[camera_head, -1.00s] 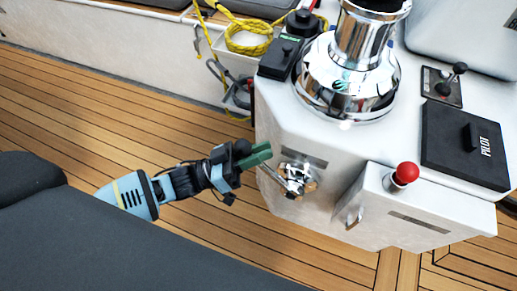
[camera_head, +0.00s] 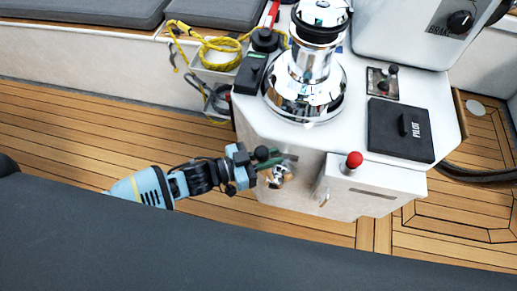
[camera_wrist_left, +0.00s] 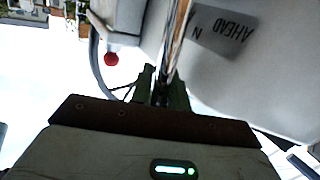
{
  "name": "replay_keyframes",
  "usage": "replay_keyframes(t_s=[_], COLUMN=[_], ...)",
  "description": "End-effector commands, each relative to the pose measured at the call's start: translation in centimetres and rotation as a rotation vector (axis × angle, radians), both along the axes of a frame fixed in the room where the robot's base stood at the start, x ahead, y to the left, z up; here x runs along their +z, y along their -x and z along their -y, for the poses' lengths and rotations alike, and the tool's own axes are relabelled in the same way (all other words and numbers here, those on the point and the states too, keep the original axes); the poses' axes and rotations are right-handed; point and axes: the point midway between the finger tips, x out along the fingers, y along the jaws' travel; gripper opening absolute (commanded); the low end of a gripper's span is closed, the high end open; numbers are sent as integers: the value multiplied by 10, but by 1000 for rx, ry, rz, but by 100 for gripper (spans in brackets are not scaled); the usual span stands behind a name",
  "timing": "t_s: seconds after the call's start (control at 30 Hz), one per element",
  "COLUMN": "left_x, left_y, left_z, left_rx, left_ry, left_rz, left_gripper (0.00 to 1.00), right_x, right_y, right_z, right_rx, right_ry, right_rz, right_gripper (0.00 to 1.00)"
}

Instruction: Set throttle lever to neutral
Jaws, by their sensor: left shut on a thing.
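The throttle lever (camera_head: 279,177) has a chrome hub on the near side wall of the white console. In the left wrist view its chrome shaft (camera_wrist_left: 174,45) runs up between my fingers, beside a grey plate (camera_wrist_left: 222,36) marked N and AHEAD. My left gripper (camera_head: 281,160) is shut on the lever, just above the hub; its green fingers also show in the left wrist view (camera_wrist_left: 163,88). The fingers hide part of the shaft in the head view. My right gripper is not in view.
A red knob (camera_head: 354,160) stands on the box right of the lever. A chrome winch (camera_head: 306,85) and a black PILOT panel (camera_head: 400,131) are on the console top. A dark cushion (camera_head: 260,240) fills the foreground. Yellow rope (camera_head: 222,45) lies behind left.

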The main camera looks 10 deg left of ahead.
Motion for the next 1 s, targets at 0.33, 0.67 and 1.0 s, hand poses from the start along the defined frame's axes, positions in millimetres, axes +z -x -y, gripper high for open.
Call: replay_keyframes(t_s=[0.33,0.67,1.0], left_x=[19,14,12], left_y=[-6,-5,-4], left_z=[28,36,36], left_rx=[-3,-2,-3], left_ry=[-135,-185,-187], left_rz=[30,26,25], left_gripper=[0,0,0], right_x=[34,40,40], right_y=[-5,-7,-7], right_z=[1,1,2], right_rx=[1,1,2], right_ry=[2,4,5], right_rz=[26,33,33], right_gripper=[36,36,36])
